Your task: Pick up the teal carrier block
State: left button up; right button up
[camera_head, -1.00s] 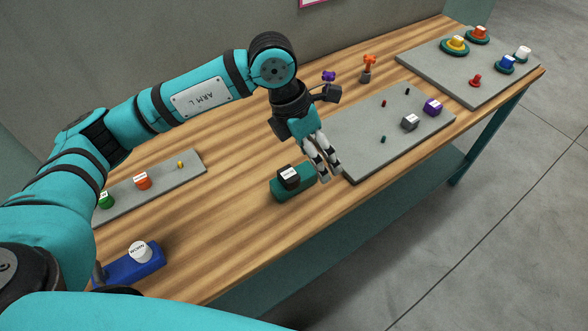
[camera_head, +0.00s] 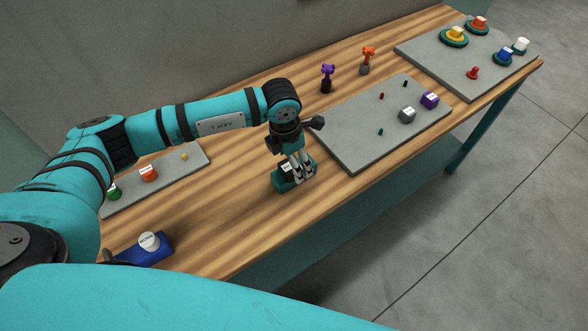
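The teal carrier block (camera_head: 283,187) lies on the wooden table left of the middle grey board. A black piece with a white label (camera_head: 287,172) sits on top of it. My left gripper (camera_head: 302,172) points down at the block from above, its pale fingers at the right part of the block beside the black piece. The fingers cover part of the block. I cannot tell whether they touch it or how far apart they are. My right gripper is not in view.
The middle grey board (camera_head: 355,152) holds small pegs, a grey cube (camera_head: 407,115) and a purple cube (camera_head: 430,99). Purple (camera_head: 327,74) and orange (camera_head: 367,58) knobbed pieces stand behind it. A blue block (camera_head: 150,250) lies front left. Bare table surrounds the teal block.

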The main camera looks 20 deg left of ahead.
pick_arm(q)
jog(key=shift+w+f+p, duration=0.1)
jog(key=shift+f+p, duration=0.25)
jog(key=shift+p, duration=0.05)
jog(key=f, duration=0.1)
jog(key=f+p, duration=0.1)
jog(key=f, duration=0.1)
jog(key=shift+w+f, duration=0.3)
jog(key=shift+w, duration=0.05)
jog(key=shift+f, duration=0.4)
jog(key=shift+c, duration=0.3)
jog(key=shift+w+r, duration=0.1)
jog(key=c, duration=1.2)
